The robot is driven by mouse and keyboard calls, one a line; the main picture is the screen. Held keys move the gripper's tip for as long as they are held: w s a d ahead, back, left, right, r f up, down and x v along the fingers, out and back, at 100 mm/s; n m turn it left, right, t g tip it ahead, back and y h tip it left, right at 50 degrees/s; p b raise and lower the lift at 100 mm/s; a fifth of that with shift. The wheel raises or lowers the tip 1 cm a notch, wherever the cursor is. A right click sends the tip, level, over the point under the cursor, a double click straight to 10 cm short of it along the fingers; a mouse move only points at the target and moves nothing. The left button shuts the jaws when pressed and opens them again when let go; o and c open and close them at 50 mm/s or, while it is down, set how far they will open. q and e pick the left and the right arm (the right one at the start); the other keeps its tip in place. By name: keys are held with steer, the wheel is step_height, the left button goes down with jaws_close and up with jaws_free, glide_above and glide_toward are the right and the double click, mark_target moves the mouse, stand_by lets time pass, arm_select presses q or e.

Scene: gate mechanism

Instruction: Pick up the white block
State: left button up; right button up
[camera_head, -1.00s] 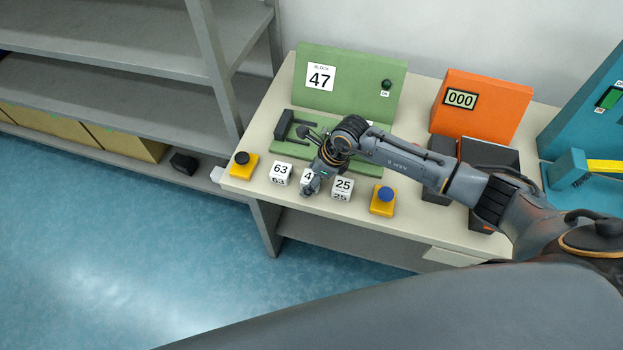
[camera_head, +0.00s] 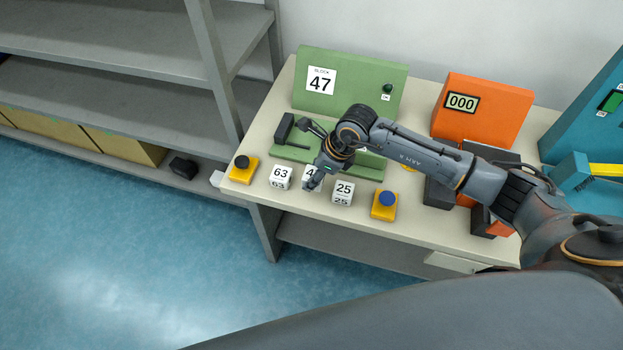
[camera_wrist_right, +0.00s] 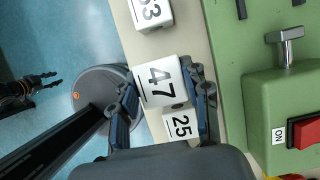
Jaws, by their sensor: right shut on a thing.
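The white block marked 47 (camera_head: 309,173) is between the 63 block and the 25 block near the table's front edge. In the right wrist view, the 47 block (camera_wrist_right: 160,82) sits between the two fingers of my right gripper (camera_wrist_right: 162,97), which is shut on it. In the head view, my right gripper (camera_head: 317,181) hides part of this block. The block appears slightly above the table. A dark gripper, seemingly my left one (camera_wrist_right: 32,88), shows small at the left of the right wrist view; its opening is unclear.
The white 63 block (camera_head: 281,175) is close on the left and the white 25 block (camera_head: 343,190) close on the right. A yellow box with a black button (camera_head: 243,168) and one with a blue button (camera_head: 384,206) flank them. The green panel (camera_head: 346,88) stands behind.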

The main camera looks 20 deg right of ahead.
steer(key=s+d+r+b, duration=0.3)
steer(key=s+r, duration=0.5)
steer(key=s, duration=0.4)
steer(key=shift+s+r+b, duration=0.25)
steer(key=shift+s+b, duration=0.1)
steer(key=shift+b, duration=0.25)
steer(key=r+n+g+h, duration=0.1)
steer(key=n+g, duration=0.1)
steer(key=n, duration=0.6)
steer(key=r+n+g+h, duration=0.1)
steer(key=r+n+g, duration=0.1)
steer(key=n, duration=0.6)
steer(key=r+n+g+h, duration=0.1)
steer(key=r+n+g, duration=0.1)
steer(key=n, duration=0.7)
steer(key=shift+s+d+r+g+h, duration=0.1)
steer(key=shift+d+r+g+h, duration=0.05)
steer(key=shift+d+g+h, duration=0.3)
